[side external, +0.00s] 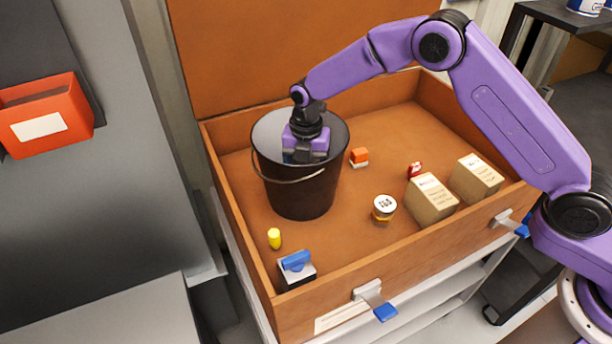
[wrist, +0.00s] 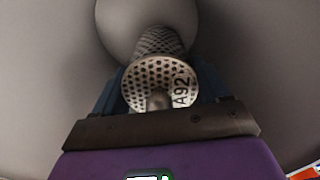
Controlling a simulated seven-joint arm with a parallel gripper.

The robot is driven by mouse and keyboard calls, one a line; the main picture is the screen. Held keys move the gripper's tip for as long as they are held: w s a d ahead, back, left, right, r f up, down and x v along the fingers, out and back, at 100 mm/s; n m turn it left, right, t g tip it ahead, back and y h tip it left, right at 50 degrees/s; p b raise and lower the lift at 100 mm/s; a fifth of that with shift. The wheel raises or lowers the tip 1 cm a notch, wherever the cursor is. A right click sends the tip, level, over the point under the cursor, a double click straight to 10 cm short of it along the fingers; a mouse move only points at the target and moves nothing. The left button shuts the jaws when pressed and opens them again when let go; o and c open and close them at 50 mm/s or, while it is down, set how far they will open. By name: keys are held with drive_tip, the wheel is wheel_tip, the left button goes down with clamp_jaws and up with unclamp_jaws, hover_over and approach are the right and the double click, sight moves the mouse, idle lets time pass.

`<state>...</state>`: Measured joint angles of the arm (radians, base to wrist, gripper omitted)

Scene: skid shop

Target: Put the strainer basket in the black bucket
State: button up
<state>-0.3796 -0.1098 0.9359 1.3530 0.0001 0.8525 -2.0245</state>
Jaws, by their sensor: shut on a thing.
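The black bucket (side external: 305,198) stands upright in the left part of the wooden crate, its wire handle hanging down the front. My gripper (side external: 303,157) is at the bucket's mouth, pointing down. In the wrist view my gripper (wrist: 160,92) is shut on the strainer basket (wrist: 160,70), a perforated metal piece with a round flange marked "A92" and a mesh body. The bucket's grey inner wall (wrist: 50,60) surrounds it, with the mesh end toward the bucket floor. In the side view the basket is hidden by the gripper and the bucket.
The wooden crate (side external: 345,311) also holds an orange-and-white block (side external: 359,157), a small jar (side external: 384,209), two tan boxes (side external: 432,199), a red item (side external: 415,170), a yellow cylinder (side external: 274,238) and a blue-topped block (side external: 297,268). The crate floor between them is clear.

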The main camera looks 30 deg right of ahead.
drive_tip(key=shift+f, duration=1.6)
drive_tip(key=shift+f, duration=0.1)
drive_tip(key=o, duration=1.2)
drive_tip(key=shift+c, duration=0.2)
wheel_tip(320, 180, up, 12)
drive_tip(key=shift+r, duration=0.1)
drive_tip(key=shift+r, duration=0.1)
